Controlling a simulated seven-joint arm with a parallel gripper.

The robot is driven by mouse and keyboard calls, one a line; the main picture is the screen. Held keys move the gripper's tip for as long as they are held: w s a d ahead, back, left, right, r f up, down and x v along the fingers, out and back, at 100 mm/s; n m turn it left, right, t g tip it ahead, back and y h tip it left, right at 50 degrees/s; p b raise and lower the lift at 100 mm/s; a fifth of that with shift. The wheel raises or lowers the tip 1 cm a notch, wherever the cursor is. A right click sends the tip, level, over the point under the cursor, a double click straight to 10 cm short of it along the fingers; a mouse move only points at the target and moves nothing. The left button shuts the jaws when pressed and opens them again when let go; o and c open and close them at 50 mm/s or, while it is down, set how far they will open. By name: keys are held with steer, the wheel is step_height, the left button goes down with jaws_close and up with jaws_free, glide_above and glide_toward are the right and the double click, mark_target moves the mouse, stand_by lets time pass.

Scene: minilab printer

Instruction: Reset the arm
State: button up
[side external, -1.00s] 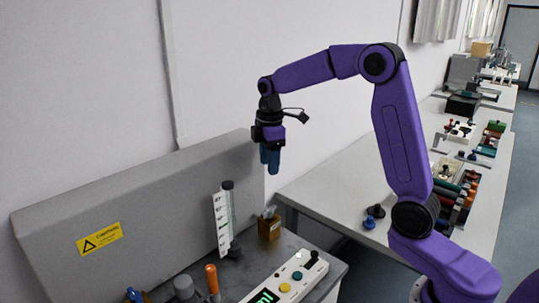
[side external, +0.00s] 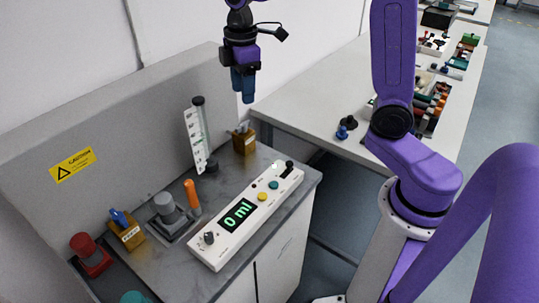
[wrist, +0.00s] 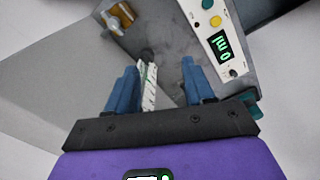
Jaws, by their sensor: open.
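My gripper (side external: 243,88) hangs with its blue fingers pointing down, above the grey bench and near the wooden block with a metal valve (side external: 244,141). In the wrist view my gripper (wrist: 158,65) has its two fingers apart, with nothing held between them. The graduated white column (side external: 196,138) stands to the left of and below my gripper. It shows between the fingers in the wrist view (wrist: 149,85), beyond them.
A white control panel (side external: 228,228) reads "0 ml". An orange-handled lever (side external: 192,196), a grey knob (side external: 165,207), a blue-handled valve block (side external: 126,232) and a red knob (side external: 89,252) line the bench. A grey housing (side external: 120,135) stands behind. Air around my gripper is clear.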

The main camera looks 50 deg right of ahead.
steer(key=s+f, duration=0.2)
steer(key=s, duration=1.1)
steer(key=s+a+f, duration=0.1)
steer(key=s+f, duration=0.1)
steer(key=s, duration=1.2)
steer(key=shift+f, duration=0.4)
steer(key=shift+a, duration=0.1)
